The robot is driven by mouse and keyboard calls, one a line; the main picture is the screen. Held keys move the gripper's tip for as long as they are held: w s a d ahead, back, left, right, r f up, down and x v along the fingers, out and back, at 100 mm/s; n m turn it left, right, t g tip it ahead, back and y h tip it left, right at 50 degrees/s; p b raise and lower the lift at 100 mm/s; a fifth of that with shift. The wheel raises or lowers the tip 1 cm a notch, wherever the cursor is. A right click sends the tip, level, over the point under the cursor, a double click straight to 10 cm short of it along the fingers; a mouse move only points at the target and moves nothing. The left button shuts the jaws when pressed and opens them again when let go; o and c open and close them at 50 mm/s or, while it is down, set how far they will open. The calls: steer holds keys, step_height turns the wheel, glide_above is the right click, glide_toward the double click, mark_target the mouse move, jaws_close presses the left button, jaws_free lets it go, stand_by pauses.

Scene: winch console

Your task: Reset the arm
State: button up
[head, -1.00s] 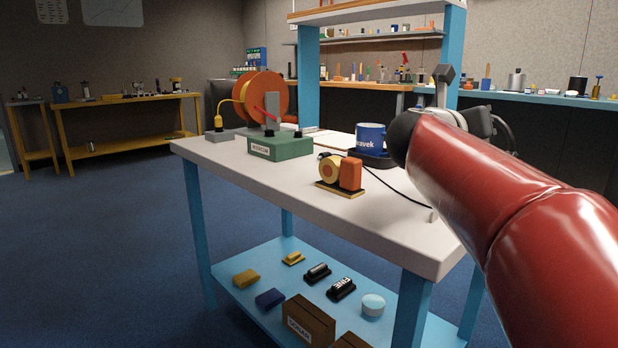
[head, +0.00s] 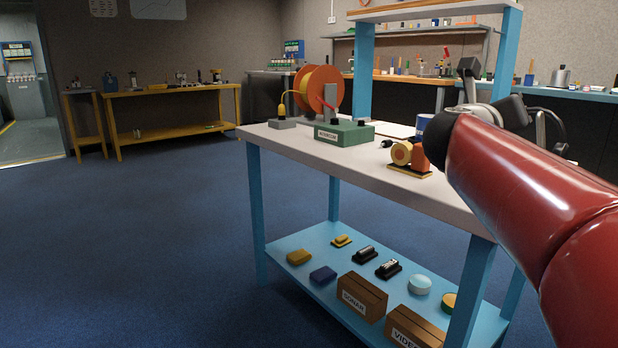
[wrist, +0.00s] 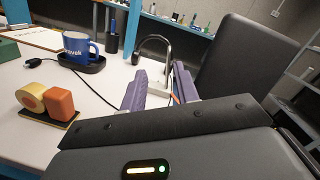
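My red arm reaches in from the right of the head view, over the right end of the white-topped console table (head: 290,145). The arm hides most of its own far end there. In the wrist view my gripper (wrist: 162,88) shows two purple fingers standing apart, with nothing seen between them but the tabletop and background. It is past the right side of a blue mug (wrist: 78,46), which stands on a dark, corded base (wrist: 84,66). In the head view the mug (head: 424,124) is mostly hidden by my arm.
On the table are an orange reel (head: 318,88), a green box (head: 345,133) and an orange-and-yellow unit (head: 408,154). Cartons (head: 362,296) and small parts lie on the blue lower shelf (head: 310,240). Blue floor (head: 150,230) is open to the left, towards a doorway (head: 30,90).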

steer(key=a+r+n+t+y+p, duration=0.25)
steer(key=a+n+t+y, duration=0.4)
steer(key=n, duration=0.55)
steer(key=s+a+f+n+g+y+p, duration=0.2)
steer(key=s+a+f+n+y, duration=0.15)
steer(key=a+n, duration=0.3)
steer(key=s+a+f+n+g+y+p, duration=0.25)
steer(key=a+f+n+y, duration=0.25)
steer(key=n, duration=0.3)
steer(key=s+d+f+n+g+h+p, duration=0.1)
steer(key=s+f+n+g, duration=0.8)
steer(key=s+f, duration=0.9)
steer(key=s+n+p, duration=0.1)
steer(key=n, duration=0.2)
steer(key=shift+f+n+h+p, duration=0.3)
steer(key=shift+f+n+p, duration=0.05)
steer(key=shift+f, duration=0.05)
